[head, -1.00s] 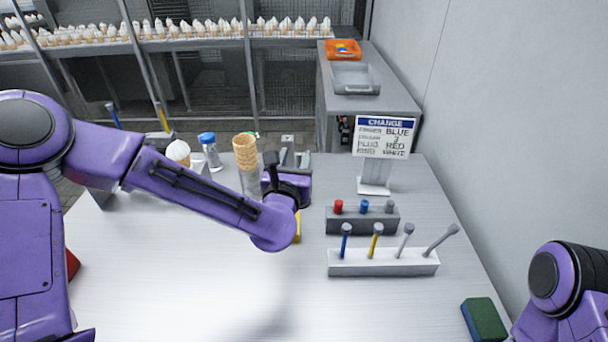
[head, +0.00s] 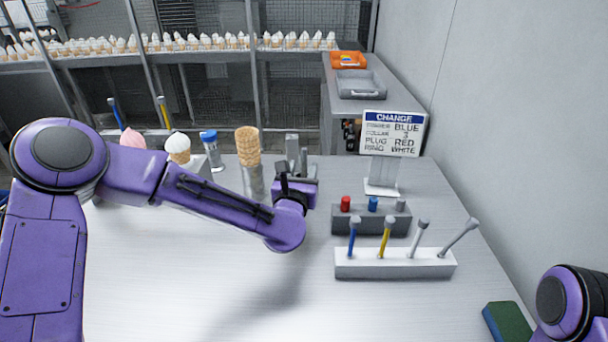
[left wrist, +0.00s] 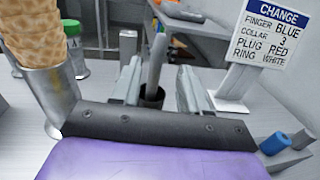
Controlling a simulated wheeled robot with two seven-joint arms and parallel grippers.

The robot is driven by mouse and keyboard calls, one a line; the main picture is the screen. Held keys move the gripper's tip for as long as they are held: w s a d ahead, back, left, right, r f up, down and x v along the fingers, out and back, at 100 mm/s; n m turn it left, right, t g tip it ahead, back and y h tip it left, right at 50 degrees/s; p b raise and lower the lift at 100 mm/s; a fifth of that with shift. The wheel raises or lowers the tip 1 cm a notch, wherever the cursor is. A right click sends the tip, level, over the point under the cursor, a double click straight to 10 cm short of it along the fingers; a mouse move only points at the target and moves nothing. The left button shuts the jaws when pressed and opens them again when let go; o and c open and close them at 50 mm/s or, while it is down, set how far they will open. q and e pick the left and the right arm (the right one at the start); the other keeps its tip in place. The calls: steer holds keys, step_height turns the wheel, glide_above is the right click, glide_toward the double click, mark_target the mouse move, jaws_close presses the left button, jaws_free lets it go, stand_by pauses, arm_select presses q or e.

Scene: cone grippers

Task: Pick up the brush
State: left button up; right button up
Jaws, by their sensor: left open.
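My left gripper (head: 296,150) is open and points to the back of the table, just right of the stacked cones. In the left wrist view, an upright grey handle (left wrist: 157,60) shows between its two parted fingers, standing in a dark round holder (left wrist: 152,97). This may be the brush; its lower end is hidden in the holder, and I cannot tell whether the fingers touch it. In the head view the gripper and arm hide that spot. My right arm shows at the lower right, its gripper out of view.
Stacked cones (head: 247,146) stand in a metal holder close left of the gripper. To the right are a white rack (head: 392,268) of tools, a dark block (head: 345,220) with coloured plugs, and a sign (head: 393,135). A green-and-blue block (head: 507,321) lies front right. The front middle is clear.

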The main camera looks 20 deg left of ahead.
mark_target(303, 163)
arm_select(q)
steer(key=w, duration=0.2)
steer(key=w+a+p, duration=0.1)
steer(key=w, duration=0.1)
steer(key=shift+w+f, duration=0.25)
steer(key=shift+w, duration=0.3)
steer(key=shift+s, duration=0.1)
jaws_close()
step_height(303, 163, up, 10)
steer(key=shift+r, duration=0.1)
arm_select(e)
steer(key=shift+r, duration=0.4)
steer(key=shift+c, duration=0.6)
steer(key=shift+s, duration=0.1)
